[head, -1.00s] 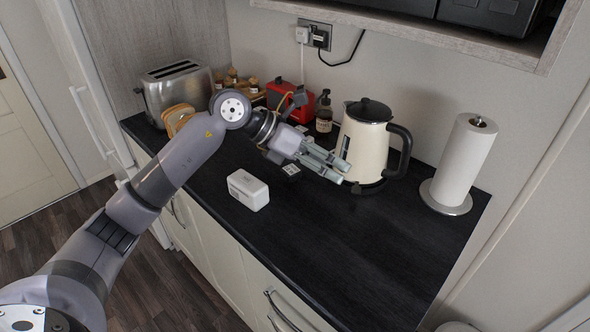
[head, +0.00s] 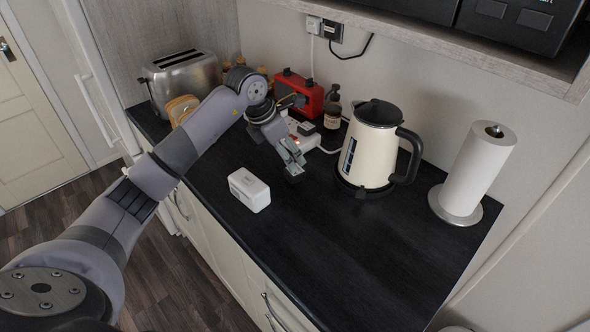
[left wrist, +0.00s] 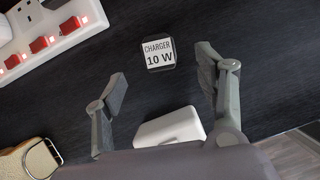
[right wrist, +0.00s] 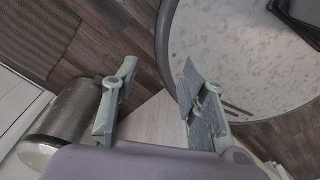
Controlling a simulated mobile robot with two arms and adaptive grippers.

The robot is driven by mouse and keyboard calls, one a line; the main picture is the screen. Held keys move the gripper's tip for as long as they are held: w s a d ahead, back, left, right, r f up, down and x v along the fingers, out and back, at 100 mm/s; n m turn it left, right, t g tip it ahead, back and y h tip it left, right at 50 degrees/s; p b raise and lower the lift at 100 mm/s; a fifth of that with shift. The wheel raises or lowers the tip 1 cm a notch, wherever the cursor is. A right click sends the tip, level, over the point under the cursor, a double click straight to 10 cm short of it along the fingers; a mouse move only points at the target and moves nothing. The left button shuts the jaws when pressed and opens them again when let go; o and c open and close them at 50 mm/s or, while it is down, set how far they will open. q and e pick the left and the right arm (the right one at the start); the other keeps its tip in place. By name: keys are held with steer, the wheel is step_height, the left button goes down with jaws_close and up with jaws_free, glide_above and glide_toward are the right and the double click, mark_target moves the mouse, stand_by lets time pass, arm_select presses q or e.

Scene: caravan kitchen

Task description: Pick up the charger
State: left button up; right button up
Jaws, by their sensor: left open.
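The charger (left wrist: 159,54) is a small dark block with a white label reading "CHARGER 10 W". It lies on the black worktop in the left wrist view. My left gripper (left wrist: 162,76) is open above the worktop, and the charger shows just beyond and between its fingertips, with nothing held. In the head view my left gripper (head: 290,156) points down at the worktop, and the charger (head: 295,178) shows as a dark block at its tips; I cannot tell whether they touch. My right gripper (right wrist: 159,70) is open and empty, away from the worktop.
A white box (head: 249,190) lies close in front of the charger. A white power strip with red switches (left wrist: 50,38) is behind. The cream kettle (head: 366,150) stands to the right, with a paper towel roll (head: 474,172) beyond. The front right worktop is clear.

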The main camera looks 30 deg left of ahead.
mark_target(295, 175)
arm_select(q)
steer(key=x, duration=0.2)
steer(key=shift+w+d+f, duration=0.1)
steer(key=shift+w+f, duration=0.15)
steer(key=shift+w, duration=0.05)
steer(key=shift+d+f+p, duration=0.1)
steer(key=shift+f+p, duration=0.65)
steer(key=shift+p, duration=0.05)
steer(key=p+x, duration=0.1)
steer(key=x, duration=0.2)
steer(key=shift+w+f, duration=0.2)
steer(key=shift+f, duration=0.45)
steer(key=shift+c, duration=0.4)
arm_select(e)
steer(key=r, duration=0.1)
steer(key=w+r, duration=0.1)
steer(key=r, duration=0.1)
steer(key=shift+w+a+r, duration=0.1)
steer(key=shift+w+a, duration=0.1)
steer(key=shift+a, duration=0.05)
arm_select(q)
steer(key=c, duration=1.1)
arm_select(e)
steer(key=shift+d, duration=0.2)
arm_select(q)
steer(key=shift+c, duration=0.2)
arm_select(e)
steer(key=shift+w, duration=0.1)
